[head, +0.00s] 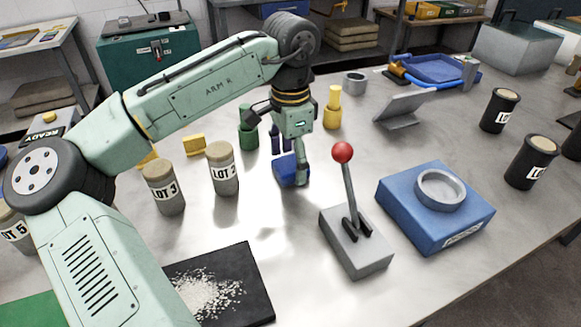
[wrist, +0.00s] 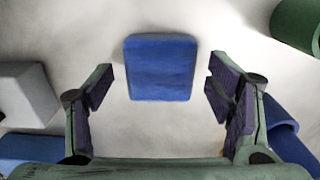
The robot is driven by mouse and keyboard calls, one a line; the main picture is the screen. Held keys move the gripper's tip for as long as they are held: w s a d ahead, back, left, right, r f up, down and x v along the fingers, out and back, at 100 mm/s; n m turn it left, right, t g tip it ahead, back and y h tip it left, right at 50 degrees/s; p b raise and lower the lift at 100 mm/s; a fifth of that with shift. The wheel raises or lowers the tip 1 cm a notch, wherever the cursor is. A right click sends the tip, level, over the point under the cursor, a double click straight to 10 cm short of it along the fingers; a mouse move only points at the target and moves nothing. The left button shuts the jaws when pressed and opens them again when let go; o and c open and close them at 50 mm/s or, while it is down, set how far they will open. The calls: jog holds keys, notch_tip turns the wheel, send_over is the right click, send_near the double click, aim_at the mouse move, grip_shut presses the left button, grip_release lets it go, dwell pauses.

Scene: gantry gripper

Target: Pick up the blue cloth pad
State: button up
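The blue cloth pad (wrist: 161,67) lies flat on the grey bench top. In the wrist view it sits ahead of and between the two fingertips of my gripper (wrist: 160,86), with a gap on each side. My gripper is open and nothing is held in it. In the head view my gripper (head: 295,165) points down over the pad (head: 287,171), and one finger partly covers the pad. I cannot tell the exact height of the fingertips above the bench.
A grey lever box (head: 355,245) with a red knob stands close to the right. Beyond it is a blue block (head: 432,215) with a grey ring. A green bottle (head: 248,135) and a yellow bottle (head: 333,110) stand behind. LOT 3 jars (head: 222,172) stand left.

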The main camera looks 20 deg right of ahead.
aim_at(290, 163)
jog(key=c, duration=1)
jog(key=shift+o, duration=0.2)
jog(key=shift+r, duration=0.1)
notch_tip(290, 163, up, 10)
jog(key=b, duration=0.1)
jog(key=o, duration=0.5)
jog(key=c, duration=0.5)
